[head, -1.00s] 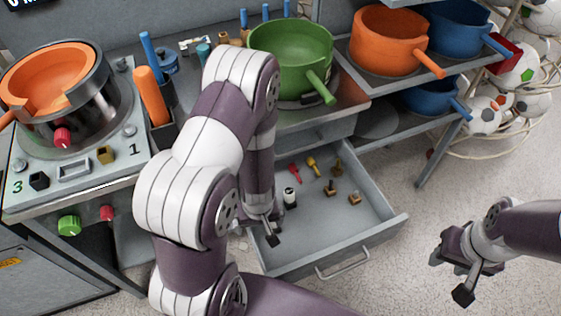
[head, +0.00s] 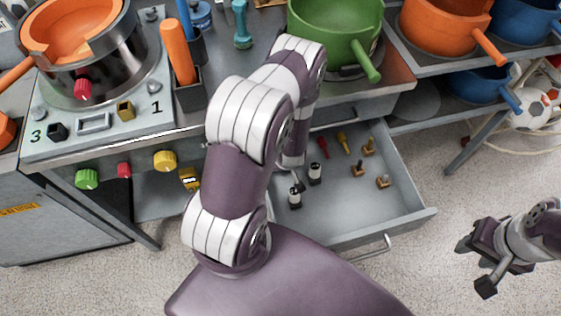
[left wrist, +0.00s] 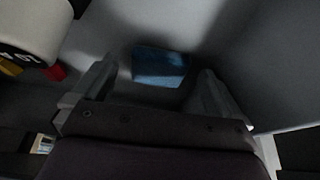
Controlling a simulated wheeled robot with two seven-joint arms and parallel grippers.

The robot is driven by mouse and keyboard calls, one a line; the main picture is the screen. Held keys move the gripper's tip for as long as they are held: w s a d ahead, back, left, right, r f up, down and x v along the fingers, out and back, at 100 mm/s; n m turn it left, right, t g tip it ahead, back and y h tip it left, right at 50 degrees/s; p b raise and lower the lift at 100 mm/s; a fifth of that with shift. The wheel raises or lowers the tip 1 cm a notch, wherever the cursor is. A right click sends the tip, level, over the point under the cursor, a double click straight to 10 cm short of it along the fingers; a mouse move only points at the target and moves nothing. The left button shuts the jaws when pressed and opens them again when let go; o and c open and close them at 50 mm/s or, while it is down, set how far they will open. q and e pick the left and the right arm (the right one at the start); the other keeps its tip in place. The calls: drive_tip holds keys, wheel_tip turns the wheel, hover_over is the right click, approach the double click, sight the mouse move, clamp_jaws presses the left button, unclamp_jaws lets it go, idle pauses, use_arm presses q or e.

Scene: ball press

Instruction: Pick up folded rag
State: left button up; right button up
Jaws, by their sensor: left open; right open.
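The folded rag (left wrist: 160,66) is a small blue block-like cloth in the left wrist view. It lies on a grey surface in shadow, just beyond and between the spread fingers of my left gripper (left wrist: 155,80), with no visible contact. My right gripper (head: 474,267) is open and empty above the floor at the right.
The open drawer (head: 405,222) holds black-and-white cylinders (head: 315,173), red and yellow small items and several brass pieces (head: 383,182). In the left wrist view a white lettered cylinder (left wrist: 35,28) is close at the left. Pots (head: 335,32) and a stove stand above.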

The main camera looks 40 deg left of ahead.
use_arm(q)
drive_tip(key=shift+w+a+f, duration=0.25)
drive_tip(key=shift+f, duration=0.4)
drive_tip(key=shift+r, duration=0.1)
drive_tip(key=shift+c, duration=0.9)
drive_tip(key=c, duration=0.9)
drive_tip(key=shift+c, duration=0.2)
drive_tip(key=shift+r, duration=0.6)
drive_tip(key=s+d, duration=0.2)
drive_tip(key=d, duration=0.1)
drive_tip(key=s+d, duration=0.3)
drive_tip(key=shift+d, duration=0.2)
wheel_tip(320, 180, up, 14)
drive_tip(key=p, duration=0.3)
drive_tip(key=shift+f, duration=0.1)
